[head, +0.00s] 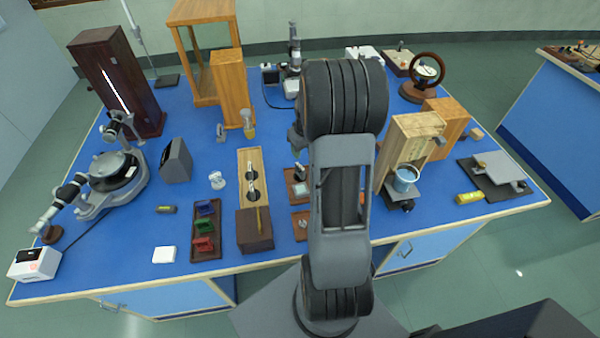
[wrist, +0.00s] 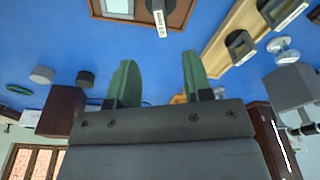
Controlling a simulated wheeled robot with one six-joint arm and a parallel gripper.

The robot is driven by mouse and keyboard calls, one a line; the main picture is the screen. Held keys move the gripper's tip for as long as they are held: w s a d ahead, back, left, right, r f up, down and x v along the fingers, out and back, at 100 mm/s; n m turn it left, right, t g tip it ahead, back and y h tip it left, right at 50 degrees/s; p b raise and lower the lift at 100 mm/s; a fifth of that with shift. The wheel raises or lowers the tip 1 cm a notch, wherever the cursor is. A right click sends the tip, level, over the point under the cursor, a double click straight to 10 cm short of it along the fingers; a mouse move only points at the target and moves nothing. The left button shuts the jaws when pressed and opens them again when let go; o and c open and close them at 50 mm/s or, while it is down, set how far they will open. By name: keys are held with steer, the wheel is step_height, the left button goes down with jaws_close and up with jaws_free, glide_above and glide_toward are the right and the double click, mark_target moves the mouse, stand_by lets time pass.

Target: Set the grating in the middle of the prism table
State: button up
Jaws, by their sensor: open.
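The spectrometer (head: 88,198) stands at the left of the blue bench. Its dark round prism table (head: 112,170) shows no upright plate that I can make out. A small wooden tray (head: 290,176) beside my arm holds a pale, glassy square piece (head: 300,189). This may be the grating, but I cannot tell for sure. In the wrist view the glassy piece (wrist: 118,7) lies at the top edge, next to a labelled tag (wrist: 159,17). My gripper (wrist: 158,78) is open and empty above the bench, its green fingers apart. In the head view my arm hides it.
A long wooden tray (head: 262,160) with dark labelled pieces and a dark rack (head: 207,254) of blue, green and red holders lie left of my arm. A grey box (head: 176,160) and tall dark cabinet (head: 118,80) stand near the spectrometer. Wooden apparatus (head: 405,150) stands right.

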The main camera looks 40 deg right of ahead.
mark_target(300, 166)
steer(key=f, duration=0.4)
steer(key=w+f, duration=0.1)
steer(key=f, duration=0.1)
steer(key=shift+f+p, duration=0.3)
steer(key=shift+f, duration=0.05)
steer(key=shift+w+a+f+p, duration=0.1)
steer(key=shift+f+p, duration=0.15)
steer(key=shift+f, duration=0.65)
steer(key=shift+w+d+f+p, duration=0.1)
steer(key=shift+w+f+p, duration=0.1)
steer(key=shift+f, duration=0.65)
steer(key=shift+w+a+f+p, duration=0.1)
steer(key=shift+f+p, duration=0.15)
steer(key=shift+f, duration=0.65)
steer(key=shift+c, duration=0.2)
jaws_close()
